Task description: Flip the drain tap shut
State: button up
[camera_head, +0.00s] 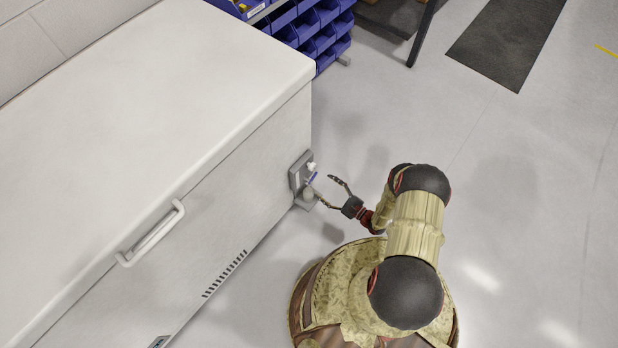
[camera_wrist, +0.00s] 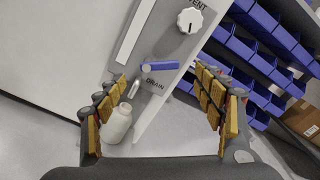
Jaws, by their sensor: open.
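The drain tap's blue lever (camera_wrist: 160,66) is on a grey panel, beside the DRAIN label. In the wrist view it lies nearly level, at a slant to the tilted panel's long edge. A short pale spout (camera_wrist: 133,89) is below it to the left, above a white bottle (camera_wrist: 117,122). In the head view, the blue lever (camera_head: 313,177) sticks out from the panel (camera_head: 296,172) on the chest's end. My gripper (camera_head: 325,187) is open and empty just right of the panel. In the wrist view, my gripper's yellow-padded fingers (camera_wrist: 161,82) stand apart, with the lever beyond them.
A white VENT knob (camera_wrist: 190,20) is above the lever on the panel. The white chest (camera_head: 120,95) fills the left, with a handle (camera_head: 152,234) on its front. Blue bins (camera_head: 312,30) stand behind it.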

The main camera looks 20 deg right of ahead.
aim_at(313, 177)
jog(key=shift+b+x, duration=1)
jog(key=shift+x, duration=2.9)
jog(key=shift+r, duration=0.1)
jog(key=shift+c, duration=1)
jog(key=c, duration=1)
jog(key=shift+s, duration=0.1)
jog(key=shift+d+f+m, duration=0.1)
jog(key=shift+f+m, duration=0.1)
jog(key=shift+m, duration=0.8)
jog(key=shift+f+m, duration=0.2)
jog(key=shift+m, duration=0.8)
jog(key=shift+d+f+m, duration=0.1)
jog(key=shift+f+m, duration=0.1)
jog(key=shift+m, duration=0.8)
